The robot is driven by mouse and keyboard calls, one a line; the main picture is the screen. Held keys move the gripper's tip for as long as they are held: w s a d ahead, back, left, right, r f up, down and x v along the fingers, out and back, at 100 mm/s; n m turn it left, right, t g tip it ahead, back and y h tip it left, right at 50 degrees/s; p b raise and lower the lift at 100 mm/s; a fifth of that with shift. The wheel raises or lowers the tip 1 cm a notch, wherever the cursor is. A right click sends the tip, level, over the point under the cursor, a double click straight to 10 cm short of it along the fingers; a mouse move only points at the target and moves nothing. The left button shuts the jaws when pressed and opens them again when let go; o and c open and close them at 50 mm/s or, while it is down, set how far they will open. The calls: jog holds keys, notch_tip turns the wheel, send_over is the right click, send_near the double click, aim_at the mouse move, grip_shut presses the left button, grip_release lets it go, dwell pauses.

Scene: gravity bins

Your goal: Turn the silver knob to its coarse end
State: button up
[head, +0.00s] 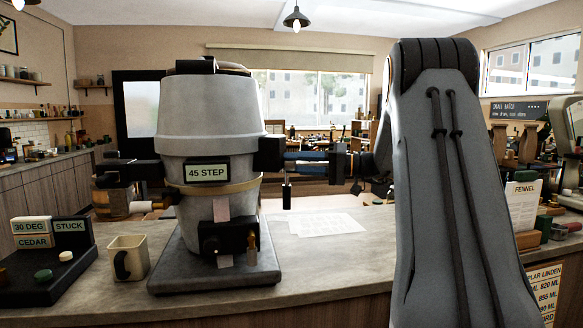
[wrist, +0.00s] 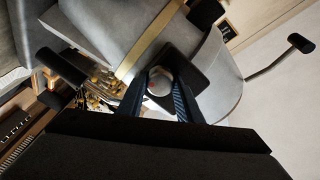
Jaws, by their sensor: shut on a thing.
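The silver knob (wrist: 159,80) shows in the wrist view between my two dark blue fingers, in front of a black plate on the side of a grey machine (wrist: 215,68). My gripper (wrist: 157,92) is shut on the knob. In the head view the grey machine (head: 210,117) stands on the counter with a "45 STEP" label (head: 206,172). My gripper (head: 284,158) reaches its right side from the right. The knob cannot be made out there, and I cannot read any scale or the knob's setting.
A dark tray (head: 45,285) with labelled blocks is at far left. White papers (head: 324,223) lie on the counter (head: 330,259) to the right. A black-ended lever (wrist: 285,58) juts from the machine.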

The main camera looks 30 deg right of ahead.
jog(key=shift+d+m, duration=0.2)
jog(key=shift+m, duration=0.8)
jog(key=o, duration=1.1)
jog(key=shift+d, duration=0.1)
jog(key=shift+c, duration=0.2)
jog(key=shift+a, duration=0.2)
jog(key=b+v, duration=0.2)
jog(key=v, duration=0.6)
jog(key=shift+w, duration=0.1)
